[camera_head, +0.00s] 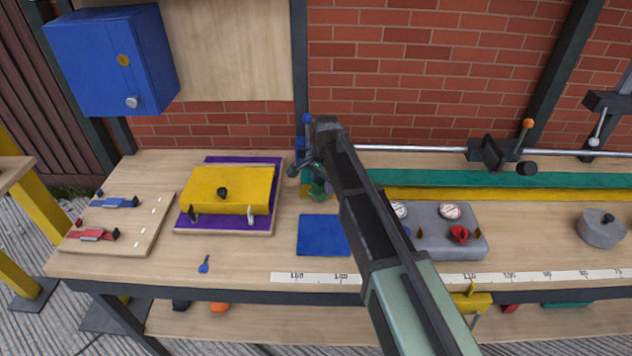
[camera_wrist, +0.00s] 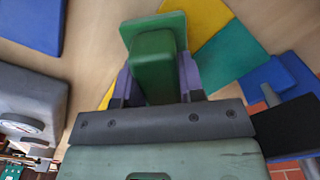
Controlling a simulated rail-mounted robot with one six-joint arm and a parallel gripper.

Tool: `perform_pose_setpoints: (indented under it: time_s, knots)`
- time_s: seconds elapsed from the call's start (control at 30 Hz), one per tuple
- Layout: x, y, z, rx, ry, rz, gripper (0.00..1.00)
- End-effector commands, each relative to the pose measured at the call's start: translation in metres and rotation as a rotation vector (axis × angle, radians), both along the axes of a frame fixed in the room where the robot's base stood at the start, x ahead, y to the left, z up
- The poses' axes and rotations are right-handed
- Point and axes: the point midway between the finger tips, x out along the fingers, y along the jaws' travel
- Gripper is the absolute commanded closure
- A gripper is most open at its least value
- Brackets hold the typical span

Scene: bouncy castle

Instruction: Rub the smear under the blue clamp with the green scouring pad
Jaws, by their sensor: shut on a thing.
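My gripper (camera_head: 318,172) is shut on the green scouring pad (camera_wrist: 153,55), which shows as a green block on a wider green plate between the two fingers in the wrist view. In the head view the pad (camera_head: 319,189) is low over the back of the bench, partly hidden by my arm; I cannot tell whether it touches the bench. A blue device (camera_head: 307,145) stands just behind my gripper. A blue clamp-like piece (camera_head: 115,202) lies on the left board. I cannot tell which is the named clamp. No smear is clearly visible.
A blue mat (camera_head: 322,236) lies in front of my gripper. A yellow block (camera_head: 225,188) on a purple panel stands to the left. A grey box (camera_head: 440,243) with dials is to the right. Green (camera_head: 480,179) and yellow (camera_head: 500,194) strips run along the back.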

Motion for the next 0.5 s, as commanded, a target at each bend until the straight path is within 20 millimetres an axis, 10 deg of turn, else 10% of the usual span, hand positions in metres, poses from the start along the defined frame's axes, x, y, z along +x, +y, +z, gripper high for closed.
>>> perform_pose_setpoints:
  time_s: [0.5]
  knots:
    - [0.0006, -0.016, 0.0082, 0.0, 0.0, 0.001, 0.83]
